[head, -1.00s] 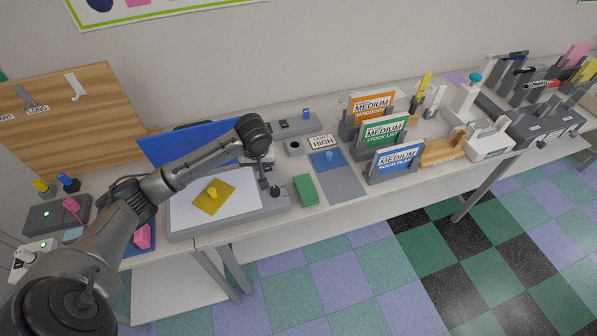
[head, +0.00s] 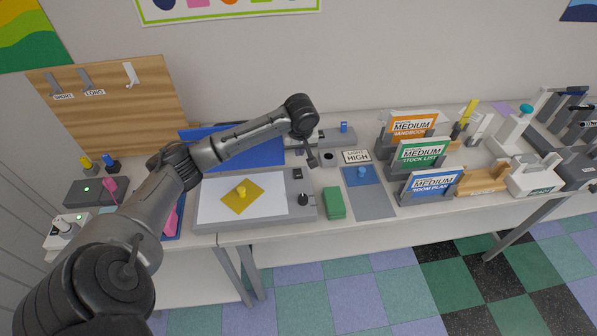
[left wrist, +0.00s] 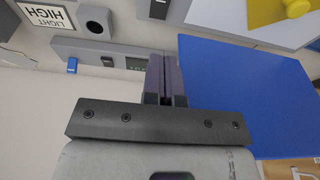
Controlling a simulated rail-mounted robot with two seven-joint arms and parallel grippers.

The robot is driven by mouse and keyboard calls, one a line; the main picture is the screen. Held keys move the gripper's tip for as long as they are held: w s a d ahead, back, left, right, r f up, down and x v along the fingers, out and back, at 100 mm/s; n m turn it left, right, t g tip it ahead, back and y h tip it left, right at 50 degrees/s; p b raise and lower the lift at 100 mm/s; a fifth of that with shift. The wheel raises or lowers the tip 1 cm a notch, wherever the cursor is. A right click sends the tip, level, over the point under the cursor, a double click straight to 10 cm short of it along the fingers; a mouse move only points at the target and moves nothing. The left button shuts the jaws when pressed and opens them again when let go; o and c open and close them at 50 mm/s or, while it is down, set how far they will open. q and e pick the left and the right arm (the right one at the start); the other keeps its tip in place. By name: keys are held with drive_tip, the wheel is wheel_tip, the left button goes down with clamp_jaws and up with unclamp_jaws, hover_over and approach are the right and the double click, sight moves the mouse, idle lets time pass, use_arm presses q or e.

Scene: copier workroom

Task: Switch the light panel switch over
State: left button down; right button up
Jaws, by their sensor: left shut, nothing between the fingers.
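The light panel (head: 335,139) is a long grey box at the back of the table, with a blue switch (head: 344,127) on it. In the left wrist view the panel (left wrist: 92,48) shows with its blue switch (left wrist: 72,65) and a small dark display (left wrist: 136,64) with green marks. My left gripper (head: 312,162) is shut and empty, in front of the panel and left of the blue switch. Its fingers (left wrist: 165,78) appear beside the display and apart from the switch. My right gripper is not in view.
A sign reading LIGHT HIGH (head: 356,157) and a grey box with a dark round hole (head: 328,158) stand in front of the panel. The copier's raised blue lid (head: 240,150) is left of my gripper. A green block (head: 333,203) and labelled file holders (head: 420,155) are to the right.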

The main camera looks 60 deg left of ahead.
sight(298, 175)
use_arm(q)
drive_tip(key=x, duration=0.7)
drive_tip(key=p+x, duration=0.1)
drive_tip(key=x, duration=0.3)
drive_tip(key=shift+s+d, duration=0.2)
drive_tip(key=shift+d, duration=0.2)
drive_tip(key=shift+d+f, duration=0.1)
drive_tip(key=shift+f, duration=0.65)
